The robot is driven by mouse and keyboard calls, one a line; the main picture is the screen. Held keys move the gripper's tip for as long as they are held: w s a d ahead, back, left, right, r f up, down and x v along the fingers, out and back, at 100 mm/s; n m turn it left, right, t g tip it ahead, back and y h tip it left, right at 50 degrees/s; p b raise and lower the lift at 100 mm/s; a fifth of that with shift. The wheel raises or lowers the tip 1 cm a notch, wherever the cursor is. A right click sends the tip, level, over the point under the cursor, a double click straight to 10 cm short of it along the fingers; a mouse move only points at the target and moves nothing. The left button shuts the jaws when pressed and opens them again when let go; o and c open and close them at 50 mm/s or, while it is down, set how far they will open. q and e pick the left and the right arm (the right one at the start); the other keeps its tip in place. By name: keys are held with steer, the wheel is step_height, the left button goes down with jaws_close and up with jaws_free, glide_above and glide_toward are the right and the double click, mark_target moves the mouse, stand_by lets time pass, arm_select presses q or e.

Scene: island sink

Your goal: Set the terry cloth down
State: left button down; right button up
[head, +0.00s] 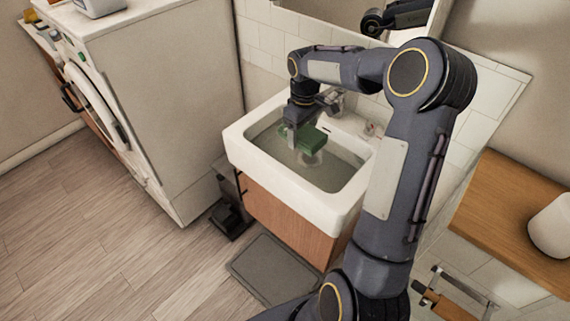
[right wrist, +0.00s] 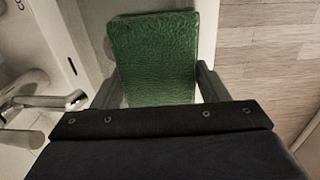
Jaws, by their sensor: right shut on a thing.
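The green terry cloth (head: 308,136) is a small folded block held over the white sink (head: 240,147). My right gripper (head: 298,138) is shut on it, reaching down over the basin. In the right wrist view the green cloth (right wrist: 152,58) sits between the two fingers of my right gripper (right wrist: 155,88). My left gripper is not in view.
A metal faucet (right wrist: 22,103) stands close beside my right gripper. A white washing machine (head: 165,95) stands to the left of the sink. A wooden counter (head: 505,205) with a white round object (head: 552,226) is at the right. A grey mat (head: 274,270) lies on the floor.

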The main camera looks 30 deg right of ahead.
steer(key=shift+w+d, duration=0.15)
steer(key=shift+d, duration=0.25)
step_height(320, 180, down, 18)
steer(key=shift+r+p, duration=0.25)
steer(key=shift+p, duration=0.45)
steer(key=o, duration=0.5)
steer(key=shift+f, duration=0.15)
steer(key=shift+o, duration=1)
